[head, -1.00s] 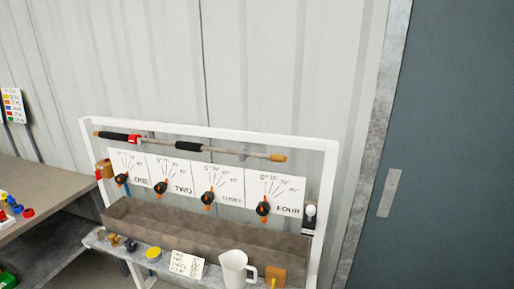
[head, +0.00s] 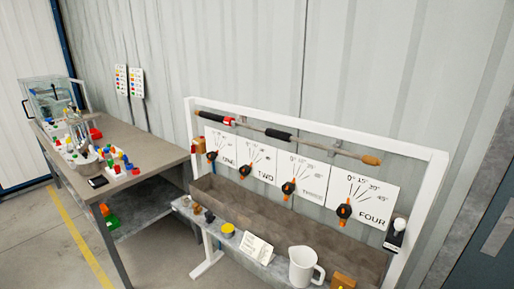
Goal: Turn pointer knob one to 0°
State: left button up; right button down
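Pointer knob one (head: 212,156) is black with a coloured pointer, on the white plate marked ONE (head: 222,146) at the left end of the white frame. Its pointer looks roughly upright, but it is too small to read the exact angle. Knobs two (head: 244,171), three (head: 288,188) and four (head: 344,211) are black and orange and sit in a row to its right, each below a fan of angle marks from 0° to 45°. Neither of my grippers shows in the head view.
A brown trough (head: 270,222) runs below the knobs. A shelf in front holds a white pitcher (head: 304,266), a folded card (head: 256,248) and a yellow-topped tin (head: 228,230). A cluttered workbench (head: 150,150) stands left. A bar (head: 300,140) crosses above the plates. Floor at lower left is clear.

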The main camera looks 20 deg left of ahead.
aim_at(211, 156)
jog(key=u, duration=0.75)
jog(key=i, duration=1.25)
jog(key=z, duration=0.75)
